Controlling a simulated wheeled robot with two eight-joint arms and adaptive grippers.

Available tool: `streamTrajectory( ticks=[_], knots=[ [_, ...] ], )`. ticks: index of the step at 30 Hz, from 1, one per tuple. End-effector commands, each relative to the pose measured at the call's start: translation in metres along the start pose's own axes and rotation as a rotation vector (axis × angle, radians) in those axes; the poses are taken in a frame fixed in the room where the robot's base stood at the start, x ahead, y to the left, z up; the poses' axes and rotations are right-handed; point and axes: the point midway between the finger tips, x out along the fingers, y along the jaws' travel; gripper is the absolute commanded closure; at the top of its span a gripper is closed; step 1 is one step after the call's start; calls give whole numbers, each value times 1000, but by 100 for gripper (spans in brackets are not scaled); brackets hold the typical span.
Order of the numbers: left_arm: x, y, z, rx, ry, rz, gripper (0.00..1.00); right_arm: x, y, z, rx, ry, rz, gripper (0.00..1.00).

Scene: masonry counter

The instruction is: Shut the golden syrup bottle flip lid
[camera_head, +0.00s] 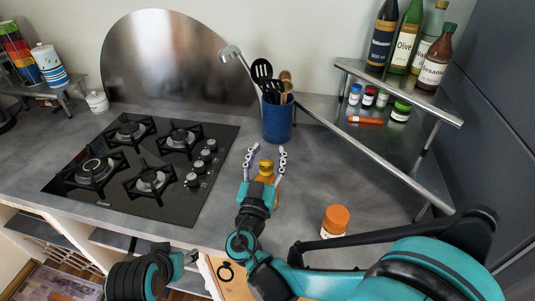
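The golden syrup bottle (266,168) stands on the grey counter to the right of the hob, a small golden-amber shape. Its lower part is hidden behind my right gripper, and it is too small to tell how its flip lid stands. My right gripper (266,156) is open, with its two fingers spread to the left and right of the bottle in the picture. I cannot tell whether either finger touches it. My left arm shows at the bottom left, below the counter's front edge; its gripper (190,258) is small and partly hidden, and its opening cannot be made out.
A jar with an orange lid (336,217) stands near my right forearm. A blue utensil pot (278,122) stands behind the bottle. A black gas hob (145,166) lies to the left. A metal corner shelf (400,88) holds bottles, with small jars beneath. Bare counter lies right of the bottle.

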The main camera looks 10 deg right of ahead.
Motion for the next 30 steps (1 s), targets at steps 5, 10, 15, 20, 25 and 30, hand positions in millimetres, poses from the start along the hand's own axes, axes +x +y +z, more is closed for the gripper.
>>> streamTrajectory(
  ticks=[5, 10, 15, 20, 25, 30],
  knots=[
    [0, 0, 0, 0, 0, 0, 47, -3, 0, 0, 0, 0, -1, 47],
    [0, 0, 0, 0, 0, 0, 47, -27, -2, 0, 2, 0, -6, 47],
    [0, 0, 0, 0, 0, 0, 47, -66, -2, 0, 2, 0, -8, 47],
    [0, 0, 0, 0, 0, 0, 47, -97, -2, 0, 2, 0, -6, 47],
    [0, 0, 0, 0, 0, 0, 47, -116, -1, 0, 0, 0, -3, 47],
    [0, 0, 0, 0, 0, 0, 47, -121, 0, 0, 0, 0, 0, 47]
  ],
)
